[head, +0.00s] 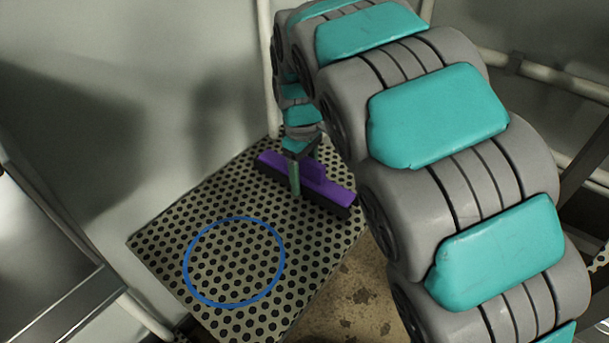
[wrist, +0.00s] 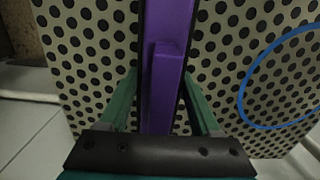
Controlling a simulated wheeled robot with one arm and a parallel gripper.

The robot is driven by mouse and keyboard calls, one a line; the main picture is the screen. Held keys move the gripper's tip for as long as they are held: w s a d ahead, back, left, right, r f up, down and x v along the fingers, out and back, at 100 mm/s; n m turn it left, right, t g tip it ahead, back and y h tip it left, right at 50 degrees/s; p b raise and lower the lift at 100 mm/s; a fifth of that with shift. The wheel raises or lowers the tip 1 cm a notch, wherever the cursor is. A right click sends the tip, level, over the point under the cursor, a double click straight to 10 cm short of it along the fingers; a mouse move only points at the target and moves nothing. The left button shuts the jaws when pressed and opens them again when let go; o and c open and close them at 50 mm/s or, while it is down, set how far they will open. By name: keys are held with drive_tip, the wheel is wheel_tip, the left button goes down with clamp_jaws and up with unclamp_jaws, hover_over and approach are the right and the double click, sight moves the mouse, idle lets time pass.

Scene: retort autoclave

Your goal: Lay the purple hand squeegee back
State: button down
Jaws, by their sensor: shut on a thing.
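The purple hand squeegee (head: 318,182) is over the far right part of a perforated light shelf (head: 165,245). It has a long purple bar with a dark edge. My gripper (head: 295,190) comes down from above and is shut on it. In the wrist view the purple handle (wrist: 160,85) stands between the two green fingers of my gripper (wrist: 160,105). I cannot tell whether the squeegee touches the shelf. A blue ring (head: 186,270) is marked on the shelf, left of and nearer than the squeegee; part of it shows in the wrist view (wrist: 242,95).
A pale wall (head: 150,60) rises behind the shelf. A metal cabinet or counter (head: 45,270) stands at the left. Pale pipes (head: 540,72) run at the right. Worn brown floor (head: 350,310) shows below the shelf. The shelf inside the ring is bare.

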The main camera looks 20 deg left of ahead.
drive_tip(key=shift+f, duration=0.4)
unclamp_jaws()
idle(0.4)
